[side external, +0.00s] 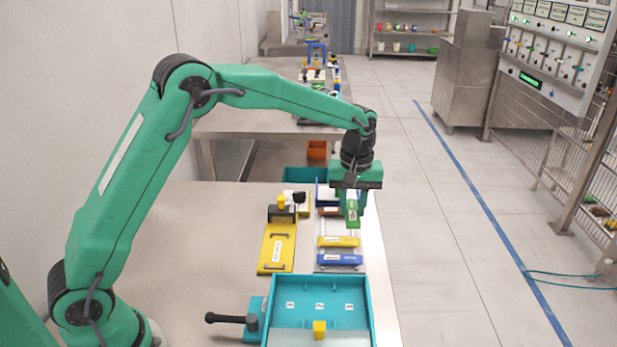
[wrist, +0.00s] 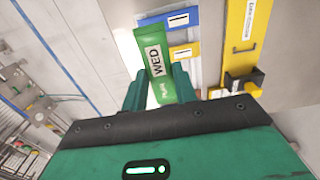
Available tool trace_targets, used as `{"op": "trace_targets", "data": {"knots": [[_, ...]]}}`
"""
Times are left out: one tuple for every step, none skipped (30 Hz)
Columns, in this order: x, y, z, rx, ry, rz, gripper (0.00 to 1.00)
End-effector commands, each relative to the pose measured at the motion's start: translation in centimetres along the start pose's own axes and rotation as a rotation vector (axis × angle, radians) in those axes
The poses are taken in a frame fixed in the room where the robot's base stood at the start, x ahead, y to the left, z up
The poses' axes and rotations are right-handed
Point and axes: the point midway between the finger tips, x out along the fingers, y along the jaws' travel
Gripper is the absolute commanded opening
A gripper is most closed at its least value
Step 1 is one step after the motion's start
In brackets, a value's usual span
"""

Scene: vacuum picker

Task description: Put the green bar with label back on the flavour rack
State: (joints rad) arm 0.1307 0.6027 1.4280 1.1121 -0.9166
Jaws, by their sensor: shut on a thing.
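The green bar (side external: 352,212) is held upright in my gripper (side external: 353,193), above the right side of the flavour rack (side external: 333,269). In the wrist view the green bar (wrist: 158,62) leans slightly, with a white "WED" label and smaller writing below. The fingers of my gripper (wrist: 159,88) are shut on its lower part in that view. The rack is a pale board carrying a blue bar (side external: 340,259), a yellow bar (side external: 338,241) and a reddish-brown bar (side external: 328,210) further back. The held bar hides part of the rack.
A yellow board (side external: 277,248) with a black handle lies left of the rack. A teal tray (side external: 372,318) with a small yellow block (side external: 319,329) stands in front. A teal bin (side external: 300,174) is behind. The table's right edge is close to the rack.

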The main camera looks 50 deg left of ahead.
Motion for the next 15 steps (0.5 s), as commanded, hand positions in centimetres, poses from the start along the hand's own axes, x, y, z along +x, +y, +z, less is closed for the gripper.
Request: {"op": "trace_targets", "data": {"knots": [[0.5,-0.2,-0.8,-0.003,0.000,0.000,0.03],[0.8,-0.4,-1.3,-0.003,0.000,0.000,0.03],[1.2,-0.5,-1.9,-0.004,-0.001,-0.001,0.03],[1.5,-0.7,-2.4,-0.003,0.000,0.000,0.03],[1.8,-0.8,-2.9,-0.003,0.000,0.000,0.03],[2.2,-0.9,-3.5,-0.004,0.000,0.000,0.03],[2.5,-1.1,-4.0,-0.003,0.000,0.000,0.03],[2.8,-1.2,-4.5,-0.003,0.000,0.000,0.03],[3.2,-1.4,-5.1,-0.003,0.000,0.000,0.03],[3.4,-1.5,-5.6,-0.003,0.000,0.000,0.03],[3.8,-1.6,-6.0,-0.003,-0.001,0.000,0.03],[4.1,-1.8,-6.6,-0.002,0.000,0.000,0.03],[4.3,-1.9,-7.0,-0.003,0.000,0.000,0.03],[4.6,-2.0,-7.3,-0.002,0.000,0.000,0.03],[4.8,-2.1,-7.8,-0.002,0.000,0.000,0.03]]}}
